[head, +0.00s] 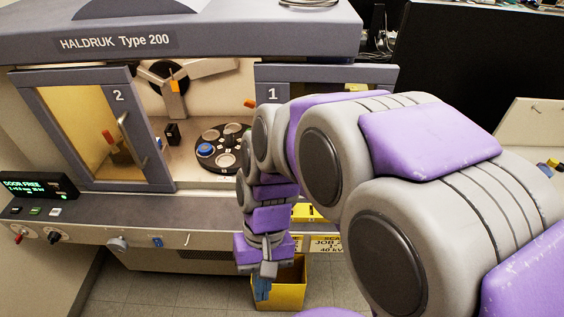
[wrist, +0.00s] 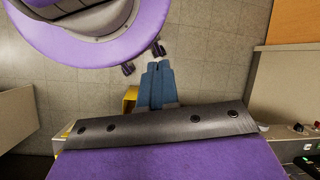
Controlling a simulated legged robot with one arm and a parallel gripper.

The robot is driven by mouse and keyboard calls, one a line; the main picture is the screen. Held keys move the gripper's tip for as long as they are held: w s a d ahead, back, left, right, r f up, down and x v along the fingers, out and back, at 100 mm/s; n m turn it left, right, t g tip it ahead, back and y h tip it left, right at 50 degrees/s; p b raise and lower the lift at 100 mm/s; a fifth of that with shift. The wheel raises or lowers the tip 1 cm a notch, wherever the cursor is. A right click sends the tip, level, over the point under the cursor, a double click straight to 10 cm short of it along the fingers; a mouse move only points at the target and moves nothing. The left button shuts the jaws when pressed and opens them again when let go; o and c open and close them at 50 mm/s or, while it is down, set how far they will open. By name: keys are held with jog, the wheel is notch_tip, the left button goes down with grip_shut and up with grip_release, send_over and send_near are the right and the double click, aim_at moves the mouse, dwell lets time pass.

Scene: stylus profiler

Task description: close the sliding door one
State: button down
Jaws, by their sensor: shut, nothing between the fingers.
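Sliding door one (head: 268,78), marked "1", is a grey-framed panel at the right of the machine front in the head view. My arm hides most of it, and its handle is not visible. A wide gap between it and door two (head: 155,160) shows the machine's inside. My gripper (head: 262,288) hangs pointing down, low in front of the machine and well below door one, touching no door. Its blue fingers are together and empty, and they also show in the wrist view (wrist: 156,82).
Door two has an upright bar handle (head: 131,136). Inside the opening is a dark round stage (head: 222,170) with several discs. A console ledge with knobs and a lit display (head: 38,186) runs below. A yellow bin (head: 290,297) stands on the floor by my gripper.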

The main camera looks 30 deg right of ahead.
jog(key=w+d+f+m+t+y, duration=0.1)
jog(key=w+d+m+t+y, duration=0.1)
jog(key=w+d+m+y, duration=0.35)
jog(key=w+d+m+t+y, duration=0.25)
jog(key=w+m+y, duration=0.35)
jog(key=w, duration=0.4)
jog(key=d+f+m+t, duration=0.3)
jog(key=d+m+t, duration=0.15)
jog(key=d, duration=0.35)
jog(key=w+d+f+m+t+p, duration=0.1)
jog(key=d+f+m+t, duration=0.3)
jog(key=d, duration=0.5)
jog(key=d+f+m+t, duration=0.2)
jog(key=d+m+t, duration=0.25)
jog(key=d, duration=0.35)
jog(key=b+x, duration=0.3)
jog(key=x, duration=1.1)
jog(key=shift+w+d+n+h+b, duration=0.3)
jog(key=shift+n+h, duration=0.05)
jog(key=shift+w+a+r+t, duration=0.1)
jog(key=shift+r+t, duration=0.05)
jog(key=shift+t, duration=0.1)
